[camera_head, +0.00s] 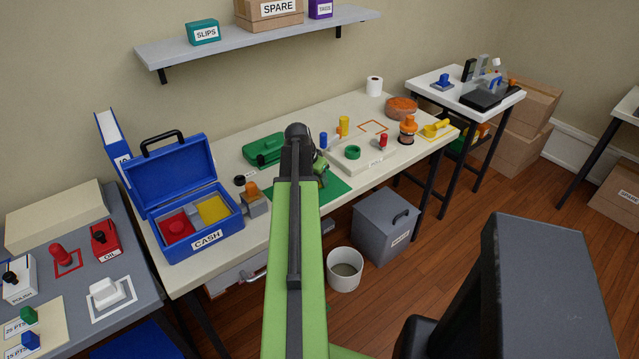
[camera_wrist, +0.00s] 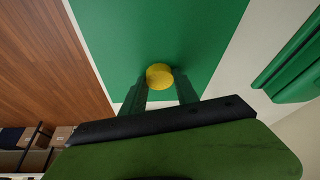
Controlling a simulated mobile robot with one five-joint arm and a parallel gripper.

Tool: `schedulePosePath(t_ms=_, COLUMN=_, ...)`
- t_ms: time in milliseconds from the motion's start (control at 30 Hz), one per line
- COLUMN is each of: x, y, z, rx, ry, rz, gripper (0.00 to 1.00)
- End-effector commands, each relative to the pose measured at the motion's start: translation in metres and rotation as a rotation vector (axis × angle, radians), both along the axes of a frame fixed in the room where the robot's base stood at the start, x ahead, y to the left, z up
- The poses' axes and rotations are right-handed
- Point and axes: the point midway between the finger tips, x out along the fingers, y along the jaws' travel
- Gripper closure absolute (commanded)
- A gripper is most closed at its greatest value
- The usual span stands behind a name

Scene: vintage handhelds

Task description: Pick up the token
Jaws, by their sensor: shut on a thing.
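The token (camera_wrist: 160,76) is a small yellow round piece in the wrist view, between the two green fingertips of my gripper (camera_wrist: 160,88). My gripper is shut on it. A green mat (camera_wrist: 120,35) lies beneath and beyond the token; I cannot tell whether the token touches it. In the head view my gripper (camera_head: 319,172) is over the green mat (camera_head: 338,188) on the long cream table. The token is hidden there behind my arm and gripper.
A green case (camera_head: 264,149) lies behind my arm. An open blue cash box (camera_head: 187,199) and an orange-topped block (camera_head: 254,200) stand left. A pale tray (camera_head: 372,158) with a green ring and red peg is right. A bin (camera_head: 345,270) and grey box (camera_head: 384,226) stand below.

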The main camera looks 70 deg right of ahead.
Motion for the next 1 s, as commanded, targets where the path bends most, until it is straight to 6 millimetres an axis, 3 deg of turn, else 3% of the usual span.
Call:
schedulePosePath(t_ms=100, x=0.0, y=0.0, z=0.0, rx=0.0, ry=0.0, rz=0.0, gripper=1.0)
schedulePosePath(t_ms=433, x=0.0, y=0.0, z=0.005, rx=0.0, ry=0.0, rz=0.0, gripper=1.0)
schedulePosePath(t_ms=767, x=0.0, y=0.0, z=0.052, rx=0.0, ry=0.0, rz=0.0, gripper=1.0)
schedulePosePath(t_ms=1000, x=-0.05, y=0.036, z=0.083, rx=0.0, ry=0.0, rz=-0.003, gripper=1.0)
